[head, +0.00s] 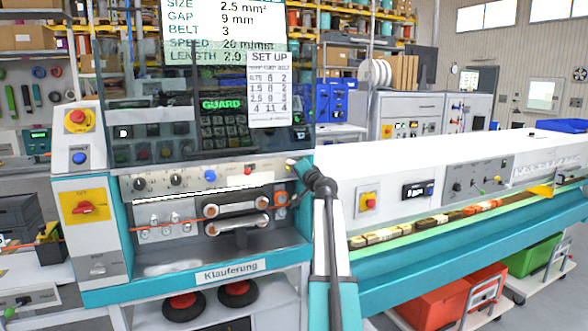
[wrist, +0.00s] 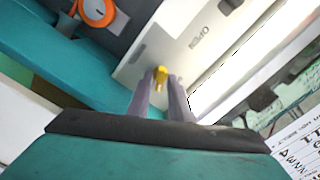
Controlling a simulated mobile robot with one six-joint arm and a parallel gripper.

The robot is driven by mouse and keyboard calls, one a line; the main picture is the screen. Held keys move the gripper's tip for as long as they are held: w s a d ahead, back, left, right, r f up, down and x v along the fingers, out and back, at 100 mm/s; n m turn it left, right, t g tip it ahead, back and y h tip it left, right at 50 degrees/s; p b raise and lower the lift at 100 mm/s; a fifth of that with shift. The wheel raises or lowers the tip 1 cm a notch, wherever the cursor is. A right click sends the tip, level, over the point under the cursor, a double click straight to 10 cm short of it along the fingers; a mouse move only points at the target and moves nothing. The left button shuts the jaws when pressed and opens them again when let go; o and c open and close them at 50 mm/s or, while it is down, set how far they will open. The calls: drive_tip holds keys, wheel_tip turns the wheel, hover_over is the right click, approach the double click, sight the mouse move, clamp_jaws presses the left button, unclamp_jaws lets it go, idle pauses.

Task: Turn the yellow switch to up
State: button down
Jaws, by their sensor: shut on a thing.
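The small yellow switch (wrist: 161,74) sits on the pale front panel of the machine, seen in the wrist view between my two grey fingers. My gripper (wrist: 161,92) is shut on it. In the head view my gripper (head: 296,166) reaches the right end of the knob panel, under the guard. Only a bit of yellow (head: 289,161) shows beside the fingers there. The fingers hide part of the switch, and I cannot tell its exact setting.
The panel also holds black knobs (head: 139,184), a blue button (head: 209,174) and a red button (head: 248,170). The dark guard window (head: 160,130) is above. Orange-rimmed rollers (head: 236,208) lie below. A conveyor (head: 440,226) with small parts runs off right.

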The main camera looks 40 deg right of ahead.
drive_tip(key=shift+d+f+m+p, duration=0.1)
drive_tip(key=shift+m+p, duration=0.8)
drive_tip(key=shift+m, duration=2.2)
drive_tip(key=c, duration=1.8)
unclamp_jaws()
drive_tip(key=shift+c, duration=0.2)
drive_tip(key=shift+s, duration=0.15)
drive_tip(key=b+v, duration=0.2)
drive_tip(key=v, duration=1.1)
drive_tip(key=shift+s, duration=0.3)
drive_tip(key=shift+f, duration=0.1)
